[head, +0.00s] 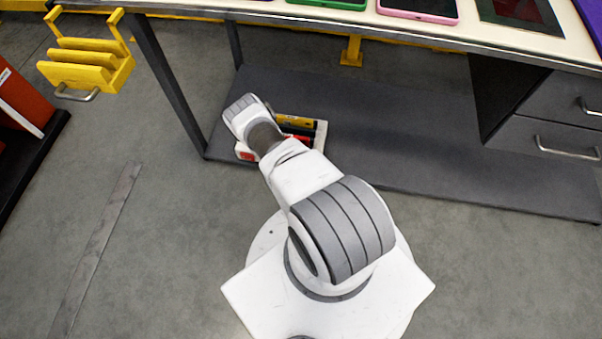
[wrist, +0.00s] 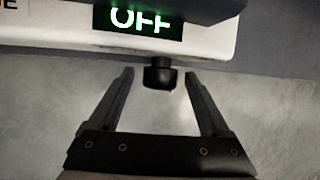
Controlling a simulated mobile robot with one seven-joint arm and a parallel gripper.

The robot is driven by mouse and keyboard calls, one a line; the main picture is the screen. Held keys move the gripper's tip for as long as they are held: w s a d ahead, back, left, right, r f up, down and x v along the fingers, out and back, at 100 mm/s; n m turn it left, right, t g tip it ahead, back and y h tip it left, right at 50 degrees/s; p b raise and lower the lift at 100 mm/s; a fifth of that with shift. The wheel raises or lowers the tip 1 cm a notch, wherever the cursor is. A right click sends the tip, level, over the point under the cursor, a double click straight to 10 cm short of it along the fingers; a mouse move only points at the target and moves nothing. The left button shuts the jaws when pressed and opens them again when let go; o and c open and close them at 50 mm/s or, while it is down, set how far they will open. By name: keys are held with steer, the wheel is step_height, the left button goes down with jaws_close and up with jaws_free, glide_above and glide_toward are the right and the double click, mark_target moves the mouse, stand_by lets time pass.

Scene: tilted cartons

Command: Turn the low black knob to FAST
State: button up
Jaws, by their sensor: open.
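The low black knob (wrist: 160,74) shows in the wrist view, sticking out from the lower edge of a white panel (wrist: 70,37). My gripper (wrist: 160,80) is open, with one finger on each side of the knob and a gap on both sides. The fingertips reach about as far as the knob. In the head view, my arm covers most of the white device (head: 320,132) on the low shelf, and the knob and gripper are hidden there.
The device stands near the left end of the dark low shelf (head: 430,160), close to a table leg (head: 170,75). The tabletop (head: 480,40) overhangs the shelf. A drawer unit (head: 550,130) is at the right. A yellow rack (head: 85,65) is at the upper left.

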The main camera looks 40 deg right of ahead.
jaws_close()
steer(key=shift+s+r+y+p, duration=0.1)
steer(key=shift+s+y+p, duration=0.15)
steer(key=shift+p, duration=0.95)
steer(key=shift+t+p, duration=0.3)
steer(key=shift+p, duration=0.15)
steer(key=shift+y+p, duration=0.25)
steer(key=shift+p, duration=0.2)
steer(key=shift+s+f+m+t+y+p, duration=0.3)
steer(key=shift+s+f+t+y, duration=0.1)
steer(key=shift+t, duration=0.1)
steer(key=shift+w+r, duration=0.1)
steer(key=shift+w, duration=0.1)
steer(key=shift+t, duration=0.3)
